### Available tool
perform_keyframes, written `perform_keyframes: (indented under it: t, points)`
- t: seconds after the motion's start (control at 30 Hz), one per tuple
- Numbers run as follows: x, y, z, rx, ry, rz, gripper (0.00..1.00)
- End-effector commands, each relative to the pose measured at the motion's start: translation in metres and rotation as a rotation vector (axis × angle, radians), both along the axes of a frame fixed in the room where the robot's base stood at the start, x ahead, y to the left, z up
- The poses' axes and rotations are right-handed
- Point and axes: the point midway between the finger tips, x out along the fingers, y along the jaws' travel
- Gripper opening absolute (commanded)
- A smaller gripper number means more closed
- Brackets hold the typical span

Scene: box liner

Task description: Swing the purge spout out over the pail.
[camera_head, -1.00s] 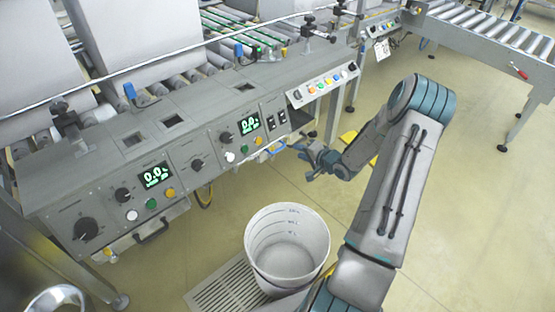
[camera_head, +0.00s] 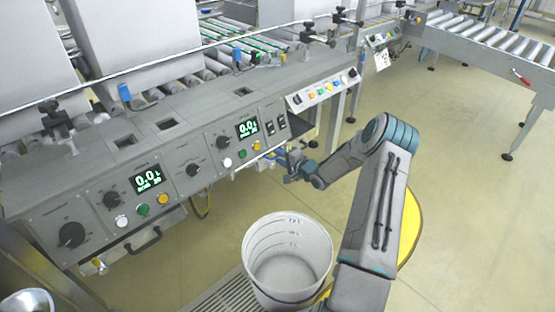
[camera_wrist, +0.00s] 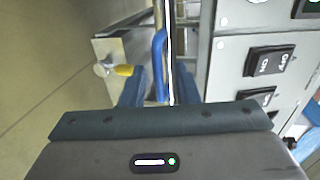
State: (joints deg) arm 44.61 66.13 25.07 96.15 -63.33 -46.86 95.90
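My gripper (camera_head: 300,164) is at the front edge of the grey console, beyond the pail and above its rim. In the wrist view its fingers (camera_wrist: 160,88) look spread apart. A bright blue bent bar (camera_wrist: 159,50) runs ahead of them, near the middle of the gap; I see no clear grip on it. I cannot tell for sure whether this bar belongs to the purge spout. The white pail (camera_head: 288,262) stands open on the floor, graduation marks inside, with nothing visible in it.
The grey console (camera_head: 95,195) with knobs, buttons and green displays runs along the left. A floor grate (camera_head: 215,302) lies beside the pail. In the wrist view a pale plate with a yellow part (camera_wrist: 124,70) is left of the blue bar. Open floor (camera_head: 455,185) lies right.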

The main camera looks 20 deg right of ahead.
Motion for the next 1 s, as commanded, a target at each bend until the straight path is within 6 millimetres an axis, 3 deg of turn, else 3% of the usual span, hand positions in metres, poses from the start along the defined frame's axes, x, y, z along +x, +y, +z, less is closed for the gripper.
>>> perform_keyframes:
  t: [0.2, 0.5, 0.6, 0.87, 1.0]
  points:
    - [0.015, 0.005, -0.004, 0.003, -0.002, 0.0, 0.28]
    - [0.016, 0.003, -0.002, 0.007, -0.005, -0.001, 0.28]
    - [0.016, 0.004, -0.002, 0.007, -0.005, -0.001, 0.0]
    - [0.016, 0.003, -0.001, 0.007, -0.007, -0.005, 0.0]
    - [0.014, -0.007, 0.0, 0.006, -0.008, -0.039, 0.0]
